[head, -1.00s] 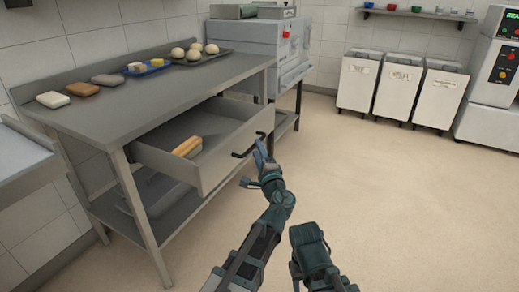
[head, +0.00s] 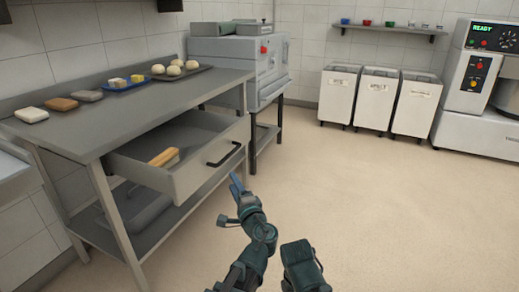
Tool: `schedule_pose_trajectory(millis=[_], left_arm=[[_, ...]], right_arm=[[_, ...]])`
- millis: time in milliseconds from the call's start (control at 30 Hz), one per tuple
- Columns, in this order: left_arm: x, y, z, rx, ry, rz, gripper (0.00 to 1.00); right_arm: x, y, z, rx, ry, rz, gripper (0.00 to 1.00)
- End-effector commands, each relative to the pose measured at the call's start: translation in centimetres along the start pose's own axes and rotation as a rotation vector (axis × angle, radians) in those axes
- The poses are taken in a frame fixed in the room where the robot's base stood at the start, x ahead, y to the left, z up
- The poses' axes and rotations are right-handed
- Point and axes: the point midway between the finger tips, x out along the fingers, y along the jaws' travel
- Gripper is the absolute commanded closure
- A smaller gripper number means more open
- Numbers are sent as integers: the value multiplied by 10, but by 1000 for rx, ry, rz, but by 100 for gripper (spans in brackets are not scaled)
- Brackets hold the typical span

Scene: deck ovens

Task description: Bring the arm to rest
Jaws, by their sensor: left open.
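My left gripper (head: 229,204) is open and empty, in front of the open drawer (head: 196,184) of the steel table and below its black handle (head: 224,155). A gap of floor shows between the gripper and the handle. My left arm (head: 258,232) comes up from the bottom of the view. My right arm (head: 302,264) shows only in part at the bottom centre, and its gripper is out of view. A yellow-brown block-like object (head: 163,157) lies in the drawer.
The table (head: 130,113) holds several small items, a blue tray (head: 128,83) and a dark tray (head: 180,74) with dough balls. A grey machine (head: 225,62) stands behind it. White bins (head: 377,98) stand by the wall. The floor at the right is clear.

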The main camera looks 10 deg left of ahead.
Motion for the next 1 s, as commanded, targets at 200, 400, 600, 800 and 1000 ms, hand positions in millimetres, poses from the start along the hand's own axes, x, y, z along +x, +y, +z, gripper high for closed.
schedule_pose_trajectory(millis=[200, 400, 600, 800, 1000], left_arm=[[1, 84, 77, -286, -272, 347, 53], [-40, 168, 115, -545, -517, 737, 53], [-88, 211, 115, -709, -655, 1041, 53], [-123, 226, 105, -809, -723, 1253, 53], [-152, 230, 93, -886, -763, 1437, 53]], right_arm=[[0, 0, 0, 0, 0, 0, 50], [0, 0, 0, 0, 0, 0, 50], [0, 0, 0, 0, 0, 0, 50], [0, 0, 0, 0, 0, 0, 50], [0, 0, 0, 0, 0, 0, 50]])
